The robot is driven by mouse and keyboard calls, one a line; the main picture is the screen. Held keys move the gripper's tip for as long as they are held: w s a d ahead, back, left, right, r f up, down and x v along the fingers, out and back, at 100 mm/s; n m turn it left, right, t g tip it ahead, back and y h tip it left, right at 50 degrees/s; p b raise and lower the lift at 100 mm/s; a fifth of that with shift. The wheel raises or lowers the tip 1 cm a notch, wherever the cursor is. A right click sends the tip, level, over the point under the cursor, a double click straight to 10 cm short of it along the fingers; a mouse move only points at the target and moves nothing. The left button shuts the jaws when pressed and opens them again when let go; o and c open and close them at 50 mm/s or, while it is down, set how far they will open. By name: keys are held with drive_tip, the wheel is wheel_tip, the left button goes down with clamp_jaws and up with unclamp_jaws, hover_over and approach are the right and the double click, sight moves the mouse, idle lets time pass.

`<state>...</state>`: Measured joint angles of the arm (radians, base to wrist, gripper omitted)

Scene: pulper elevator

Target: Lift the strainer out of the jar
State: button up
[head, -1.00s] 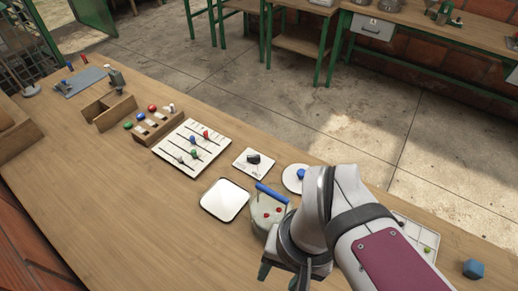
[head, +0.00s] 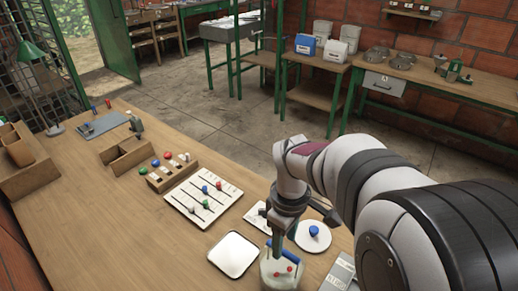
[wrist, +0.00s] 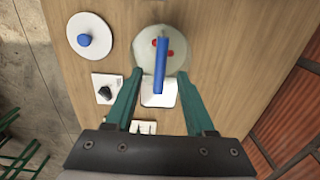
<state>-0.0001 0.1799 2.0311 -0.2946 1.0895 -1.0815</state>
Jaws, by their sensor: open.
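The jar (head: 281,275) is a clear round vessel standing on the wooden table, with red balls inside. The strainer's blue handle (wrist: 161,65) spans the top of the jar, which also shows in the wrist view (wrist: 181,61). The strainer's lower part is hard to make out through the jar. My gripper (wrist: 160,75) is open above the jar, its two green fingers apart on either side of the blue handle. In the head view my gripper (head: 279,243) partly hides the handle. I see no contact with the handle.
A white tray (head: 234,255) lies just left of the jar. A white disc with a blue knob (head: 313,231) is to its right. The table's left front is clear.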

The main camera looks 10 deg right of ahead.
sight(283, 254)
wheel_tip(283, 254, down, 8)
drive_tip(key=shift+f, duration=0.1)
clamp_jaws()
idle(0.5)
